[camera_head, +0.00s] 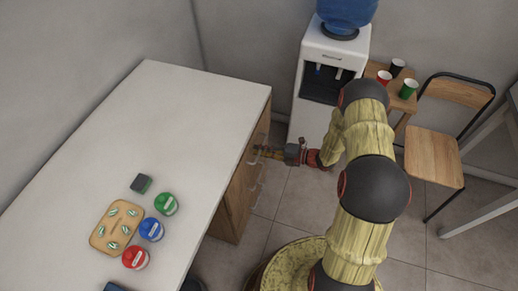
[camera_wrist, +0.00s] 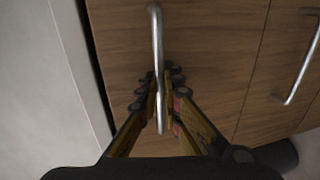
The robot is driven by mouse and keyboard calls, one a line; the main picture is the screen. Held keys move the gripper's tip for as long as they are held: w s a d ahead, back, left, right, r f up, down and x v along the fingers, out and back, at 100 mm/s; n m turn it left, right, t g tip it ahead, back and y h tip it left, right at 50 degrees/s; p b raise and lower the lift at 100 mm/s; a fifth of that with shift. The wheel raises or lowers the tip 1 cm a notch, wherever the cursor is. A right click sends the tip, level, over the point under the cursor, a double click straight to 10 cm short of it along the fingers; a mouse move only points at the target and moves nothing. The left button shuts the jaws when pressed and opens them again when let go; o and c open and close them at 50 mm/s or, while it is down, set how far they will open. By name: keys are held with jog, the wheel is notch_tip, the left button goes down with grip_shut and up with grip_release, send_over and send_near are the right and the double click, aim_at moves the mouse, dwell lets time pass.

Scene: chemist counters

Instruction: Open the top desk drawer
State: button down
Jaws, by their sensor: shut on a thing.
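The desk (camera_head: 150,115) has a white top and a wooden front with drawers and metal handles on its right side. In the wrist view, a wooden drawer front (camera_wrist: 210,40) fills the middle, with a metal bar handle (camera_wrist: 156,40) on it. My gripper (camera_wrist: 162,98) has its fingers on both sides of this handle and is shut on it. In the head view, my gripper (camera_head: 262,152) is at the upper part of the desk's drawer side. Whether the drawer stands out from the desk at all, I cannot tell.
A second handle (camera_wrist: 300,62) is on the neighbouring wooden front. A water dispenser (camera_head: 327,75) stands behind my arm, with a small table of cups and a wooden chair (camera_head: 433,155) to its right. A tray (camera_head: 117,227) and several round containers sit on the desk. Tiled floor lies beside the drawers.

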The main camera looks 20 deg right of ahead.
jog(key=f+p+v, duration=0.2)
jog(key=f+v, duration=0.1)
jog(key=v, duration=1.2)
jog(key=s+d+f+p+v, duration=0.1)
jog(key=f+p+v, duration=0.1)
jog(key=v, duration=1.3)
jog(key=shift+f, duration=0.65)
jog(key=shift+d, duration=0.1)
jog(key=c, duration=2.2)
grip_release()
jog(key=shift+c, duration=0.2)
jog(key=shift+d, duration=0.15)
jog(key=v, duration=1.1)
jog(key=shift+s+d, duration=0.25)
jog(key=shift+d, duration=0.05)
